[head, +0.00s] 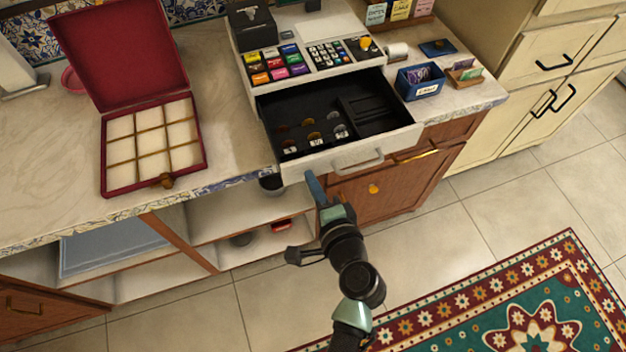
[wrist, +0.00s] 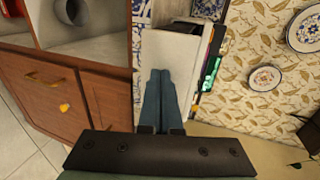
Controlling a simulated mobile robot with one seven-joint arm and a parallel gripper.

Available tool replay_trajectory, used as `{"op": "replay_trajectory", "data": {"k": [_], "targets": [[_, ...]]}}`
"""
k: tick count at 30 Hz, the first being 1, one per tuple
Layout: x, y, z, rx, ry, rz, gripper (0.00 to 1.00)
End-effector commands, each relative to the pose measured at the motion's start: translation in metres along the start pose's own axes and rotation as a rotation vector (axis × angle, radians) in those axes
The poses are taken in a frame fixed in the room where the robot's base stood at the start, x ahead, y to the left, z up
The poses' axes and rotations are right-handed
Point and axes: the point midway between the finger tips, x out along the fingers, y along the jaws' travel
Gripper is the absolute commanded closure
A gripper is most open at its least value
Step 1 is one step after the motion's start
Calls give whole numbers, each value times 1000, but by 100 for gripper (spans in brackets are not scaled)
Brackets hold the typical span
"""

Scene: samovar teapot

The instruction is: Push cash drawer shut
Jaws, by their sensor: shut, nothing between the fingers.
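The cash drawer (head: 362,154) stands open below the register (head: 310,58). Its black tray holds coins in the left cups, and its pale front has a light handle (head: 358,164). My gripper (head: 312,180) is in front of the left part of the drawer front, left of the handle. In the wrist view my gripper (wrist: 160,75) shows two teal fingers closed together, empty, pointing at the pale drawer front (wrist: 172,52). I cannot tell whether the tips touch it.
An open red box (head: 152,150) with pale compartments sits on the counter to the left. A blue box (head: 420,82) and a card holder (head: 465,74) stand right of the register. Open shelves (head: 235,215) and a wooden cabinet (head: 400,190) are below. A patterned rug (head: 500,300) lies on the floor.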

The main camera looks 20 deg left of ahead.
Motion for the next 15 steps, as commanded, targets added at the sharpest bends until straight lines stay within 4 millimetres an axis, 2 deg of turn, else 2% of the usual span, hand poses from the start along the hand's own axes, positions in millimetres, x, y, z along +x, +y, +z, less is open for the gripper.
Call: {"op": "replay_trajectory", "data": {"k": [5,8,15], "targets": [[7,-2,0,-3,-1,-1,100],[18,-6,0,-2,-1,-2,100],[68,-22,0,-5,-2,-4,100]]}}
